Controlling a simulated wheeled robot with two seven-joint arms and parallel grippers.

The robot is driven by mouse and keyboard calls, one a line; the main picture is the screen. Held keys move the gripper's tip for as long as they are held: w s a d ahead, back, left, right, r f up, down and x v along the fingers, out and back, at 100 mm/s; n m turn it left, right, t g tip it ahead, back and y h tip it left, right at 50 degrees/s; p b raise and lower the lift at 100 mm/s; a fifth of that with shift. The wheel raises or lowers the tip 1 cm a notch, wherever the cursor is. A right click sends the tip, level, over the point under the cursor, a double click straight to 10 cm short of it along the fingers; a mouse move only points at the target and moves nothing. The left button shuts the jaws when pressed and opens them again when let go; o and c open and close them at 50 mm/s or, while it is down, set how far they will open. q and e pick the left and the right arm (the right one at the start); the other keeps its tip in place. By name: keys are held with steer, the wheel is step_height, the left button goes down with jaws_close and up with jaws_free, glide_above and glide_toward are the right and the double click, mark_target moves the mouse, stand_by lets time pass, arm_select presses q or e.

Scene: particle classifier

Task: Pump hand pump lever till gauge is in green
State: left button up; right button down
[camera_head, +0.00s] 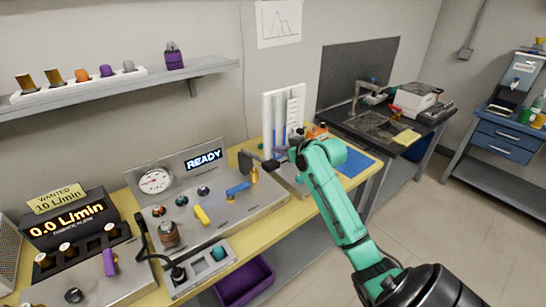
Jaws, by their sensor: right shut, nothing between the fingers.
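A round white dial gauge (155,181) stands on the grey panel's upright back at the left; its needle and any green zone are too small to read. A lit display (203,160) beside it reads READY. A dark upright handle-like part (246,162) rises at the panel's right end, above a brass-coloured fitting (254,176); I cannot tell for sure that it is the pump lever. My right gripper (270,165) is shut and empty, just right of this dark part; whether they touch is unclear. My left gripper is not in view.
The panel also carries a blue handle (238,189), a yellow handle (202,215) and several coloured knobs. A flow display (66,218) reading 0.0 L/min stands at the left. A wall shelf (120,90) holds small bottles. A purple bin (244,283) sits below the yellow bench.

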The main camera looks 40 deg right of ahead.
mark_target(273, 164)
steer(key=p+x, duration=0.1)
steer(key=x, duration=0.3)
steer(key=shift+r, duration=0.2)
step_height(273, 164, down, 4)
steer(key=shift+r+p, duration=0.1)
steer(key=shift+p, duration=0.75)
steer(key=shift+s+f, duration=0.15)
steer(key=shift+f, duration=0.25)
steer(key=shift+f, duration=0.1)
